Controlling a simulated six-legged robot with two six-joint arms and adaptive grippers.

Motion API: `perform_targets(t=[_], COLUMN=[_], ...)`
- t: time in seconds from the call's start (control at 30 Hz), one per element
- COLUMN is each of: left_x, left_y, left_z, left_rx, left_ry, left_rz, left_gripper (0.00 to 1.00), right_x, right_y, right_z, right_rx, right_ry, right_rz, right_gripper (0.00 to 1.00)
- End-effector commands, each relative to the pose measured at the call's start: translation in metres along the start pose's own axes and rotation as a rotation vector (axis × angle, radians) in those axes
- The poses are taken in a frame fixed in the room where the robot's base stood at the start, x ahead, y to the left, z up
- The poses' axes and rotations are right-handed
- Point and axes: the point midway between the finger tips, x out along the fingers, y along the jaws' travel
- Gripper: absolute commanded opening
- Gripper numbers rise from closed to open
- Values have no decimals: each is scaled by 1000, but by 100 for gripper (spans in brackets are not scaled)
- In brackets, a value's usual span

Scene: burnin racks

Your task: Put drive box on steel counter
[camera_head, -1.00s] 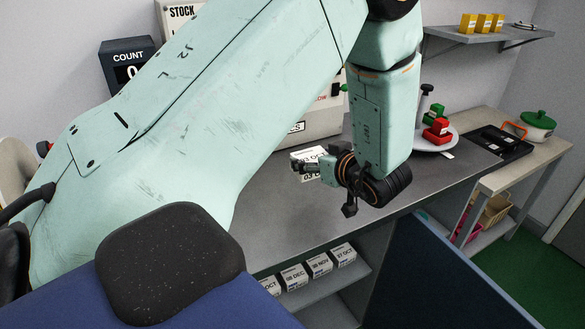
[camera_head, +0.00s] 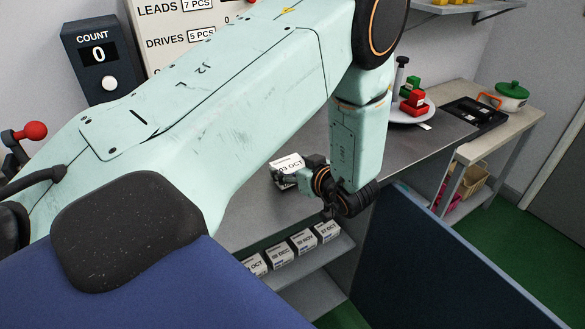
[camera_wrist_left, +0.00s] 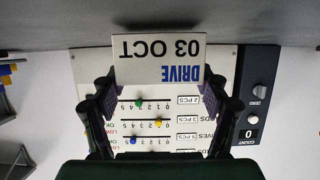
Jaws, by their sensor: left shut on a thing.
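The drive box (camera_head: 287,164) is small and white, with "03 OCT" printed on it. In the left wrist view the box (camera_wrist_left: 160,52) reads "DRIVE 03 OCT" upside down between the two fingers. My left gripper (camera_head: 283,178) is shut on it, and both fingers show in the wrist view (camera_wrist_left: 158,98). The steel counter (camera_head: 262,200) is the grey top behind and below the box. Whether the box touches it or hangs just above it I cannot tell. My right gripper is not in view.
Several similar white boxes (camera_head: 303,241) stand on the shelf under the counter. A count display (camera_head: 99,56) reading 0 and a stock board (camera_head: 160,40) stand at the back. Red and green pieces (camera_head: 412,102) and a green-lidded pot (camera_head: 511,94) are at the right.

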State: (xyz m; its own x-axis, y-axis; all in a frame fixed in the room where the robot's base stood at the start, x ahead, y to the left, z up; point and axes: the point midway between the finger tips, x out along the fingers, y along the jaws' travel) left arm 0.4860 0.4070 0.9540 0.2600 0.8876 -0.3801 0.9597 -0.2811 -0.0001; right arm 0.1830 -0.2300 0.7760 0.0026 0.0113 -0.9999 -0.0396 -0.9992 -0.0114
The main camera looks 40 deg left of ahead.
Motion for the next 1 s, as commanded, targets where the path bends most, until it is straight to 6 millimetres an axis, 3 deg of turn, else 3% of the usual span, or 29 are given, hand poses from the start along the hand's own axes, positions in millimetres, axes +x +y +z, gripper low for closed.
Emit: perform_targets(t=[0.23, 0.27, 0.5, 0.87, 1.0], left_x=[2, 2, 2, 1, -9], left_y=[1, 0, 0, 0, 2], left_z=[1, 1, 1, 1, 1], left_rx=[-3, -3, -2, -2, 0], left_ry=[2, 1, 1, 1, 2], left_rz=[0, 0, 0, 1, 3], left_gripper=[39, 76, 97, 98, 98], right_x=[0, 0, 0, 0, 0], right_y=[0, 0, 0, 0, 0], right_z=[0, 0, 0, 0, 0], right_rx=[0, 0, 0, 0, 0], right_ry=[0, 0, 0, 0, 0], right_rz=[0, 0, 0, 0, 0], right_gripper=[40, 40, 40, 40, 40])
